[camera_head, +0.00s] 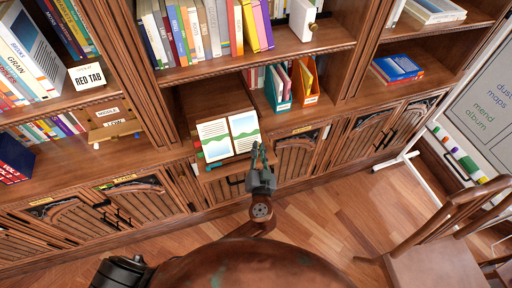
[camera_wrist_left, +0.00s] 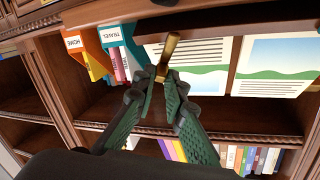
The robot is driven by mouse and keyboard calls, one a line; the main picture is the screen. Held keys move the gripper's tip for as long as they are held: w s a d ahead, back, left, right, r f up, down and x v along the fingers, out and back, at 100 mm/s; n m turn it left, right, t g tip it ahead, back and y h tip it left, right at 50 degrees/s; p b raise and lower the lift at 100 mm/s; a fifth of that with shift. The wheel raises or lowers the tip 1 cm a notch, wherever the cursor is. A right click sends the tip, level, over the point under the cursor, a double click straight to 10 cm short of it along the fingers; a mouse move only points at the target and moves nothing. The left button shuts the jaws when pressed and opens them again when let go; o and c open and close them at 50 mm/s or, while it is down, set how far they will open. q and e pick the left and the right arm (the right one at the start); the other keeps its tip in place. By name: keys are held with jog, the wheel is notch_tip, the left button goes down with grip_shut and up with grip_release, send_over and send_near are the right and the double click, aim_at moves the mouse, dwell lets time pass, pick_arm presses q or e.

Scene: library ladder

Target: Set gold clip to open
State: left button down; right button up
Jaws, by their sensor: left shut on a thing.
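In the head view my left gripper (camera_head: 259,152) is at the right edge of an open book (camera_head: 214,140). I cannot make out the clip there. The book shows printed pages with green hill pictures and lies on a wooden ledge (camera_head: 232,167). My right gripper is not in view.
Bookshelves fill the back, with a teal file box (camera_head: 279,88) and an orange one (camera_head: 307,80) right of the book. Cabinet doors (camera_head: 295,157) with dark handles lie below. A whiteboard (camera_head: 480,100) and wooden chair (camera_head: 440,240) stand at right. The floor (camera_head: 340,220) is bare.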

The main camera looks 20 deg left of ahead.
pick_arm(q)
jog(key=m+h+p, duration=0.1)
jog(key=m+p, duration=0.1)
jog(key=p, duration=0.1)
jog(key=d+m+g+h+p, duration=0.1)
jog(key=m+h+p, duration=0.1)
jog(key=m+p, duration=0.1)
jog(key=m+h+p, duration=0.1)
jog(key=m+p, duration=0.1)
jog(key=p, duration=0.1)
jog(key=shift+d+f+m+h, duration=0.1)
jog(key=shift+d+m+h, duration=0.2)
jog(key=shift+m, duration=0.1)
jog(key=m+g+p, duration=0.1)
jog(key=p, duration=0.2)
jog(key=f+m+g+h+p, duration=0.1)
jog(key=m+p, duration=0.1)
jog(key=p, duration=0.2)
jog(key=d+m+h+p, duration=0.1)
jog(key=m+p, duration=0.1)
jog(key=p, duration=0.2)
jog(key=shift+s+f+g, duration=0.15)
jog(key=shift+f+g, duration=0.2)
jog(key=shift+g, duration=0.05)
jog(key=shift+f+m+p, duration=0.3)
jog(key=shift+m+p, duration=0.2)
jog(key=shift+p, duration=0.15)
jog(key=shift+s, duration=0.1)
